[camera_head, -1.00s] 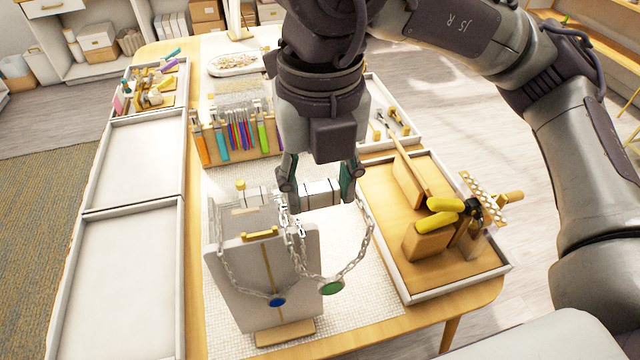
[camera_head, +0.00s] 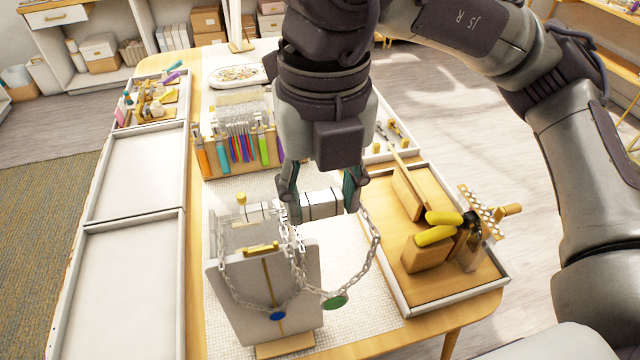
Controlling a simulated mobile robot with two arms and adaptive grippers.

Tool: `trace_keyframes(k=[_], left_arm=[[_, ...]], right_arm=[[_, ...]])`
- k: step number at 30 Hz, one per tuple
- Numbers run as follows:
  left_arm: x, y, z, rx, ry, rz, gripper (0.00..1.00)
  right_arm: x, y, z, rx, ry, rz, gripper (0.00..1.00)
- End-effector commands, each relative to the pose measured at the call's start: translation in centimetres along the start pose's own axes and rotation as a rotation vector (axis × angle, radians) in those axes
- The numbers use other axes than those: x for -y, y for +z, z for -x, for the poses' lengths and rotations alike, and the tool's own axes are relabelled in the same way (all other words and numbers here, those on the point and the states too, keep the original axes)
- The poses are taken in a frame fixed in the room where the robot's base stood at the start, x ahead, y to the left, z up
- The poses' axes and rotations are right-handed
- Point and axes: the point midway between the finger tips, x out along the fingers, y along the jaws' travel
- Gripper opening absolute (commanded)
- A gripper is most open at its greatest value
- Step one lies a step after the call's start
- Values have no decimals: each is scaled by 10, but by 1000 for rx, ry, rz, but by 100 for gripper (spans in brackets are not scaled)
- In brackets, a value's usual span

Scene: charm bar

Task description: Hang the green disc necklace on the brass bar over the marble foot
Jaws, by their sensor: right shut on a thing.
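The green disc (camera_head: 335,302) hangs low on a silver chain (camera_head: 375,250). The chain's upper ends reach a white, dark-lined cylindrical piece (camera_head: 322,206). My right gripper (camera_head: 322,197) is shut across this piece, one finger at each end, just right of and above a pale upright panel (camera_head: 240,290). A brass piece (camera_head: 262,249) sits at the panel's top. A brass knob (camera_head: 241,199) shows behind it. I cannot tell which brass part is the bar, and no marble foot shows clearly. My left gripper is not in view.
A blue disc (camera_head: 278,315) hangs on its own chain against the panel. A wooden tool rack (camera_head: 235,160) stands behind. A tray (camera_head: 500,283) with wooden blocks and yellow-handled pliers (camera_head: 437,230) lies to the right. Two empty trays (camera_head: 120,300) lie left.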

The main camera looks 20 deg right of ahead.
Motion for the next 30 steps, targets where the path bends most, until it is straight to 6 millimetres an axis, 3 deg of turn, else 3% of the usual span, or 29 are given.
trace_keyframes(k=[18,30], left_arm=[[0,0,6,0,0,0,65],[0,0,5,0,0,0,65]], right_arm=[[0,-37,19,1,0,0,0],[0,-38,18,-1,0,7,0]])
